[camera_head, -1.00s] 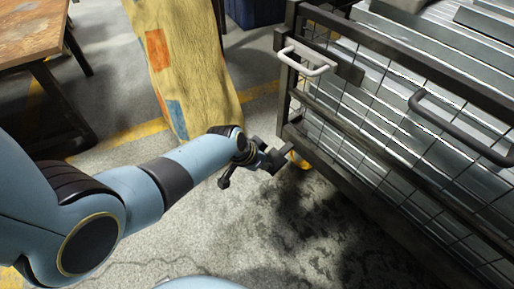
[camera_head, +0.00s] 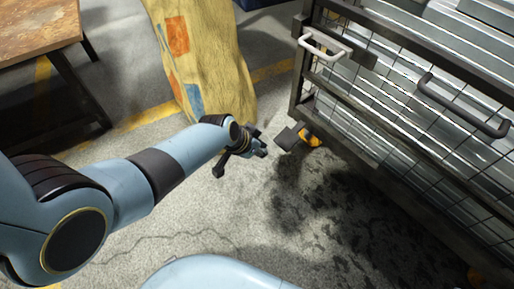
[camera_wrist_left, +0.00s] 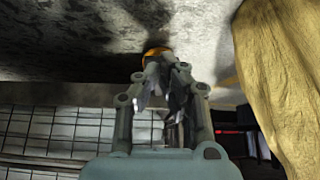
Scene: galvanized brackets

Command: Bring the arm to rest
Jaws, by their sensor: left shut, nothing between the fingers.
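My left arm comes in from the left in the head view, held out over the concrete floor. Its gripper (camera_head: 262,150) is at the end, to the left of the cart's lower corner and apart from it. The left wrist view shows the gripper's fingers (camera_wrist_left: 165,75) close up, closed toward each other, with nothing seen held in them. My right gripper is not in either view.
A dark metal mesh cart (camera_head: 345,100) with grey metal pieces and a light handle (camera_head: 322,47) stands at right, on an orange caster (camera_head: 310,138). A yellow patched drape (camera_head: 200,60) hangs behind the gripper; it also shows in the wrist view (camera_wrist_left: 280,80). A wooden table (camera_head: 40,28) is at upper left.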

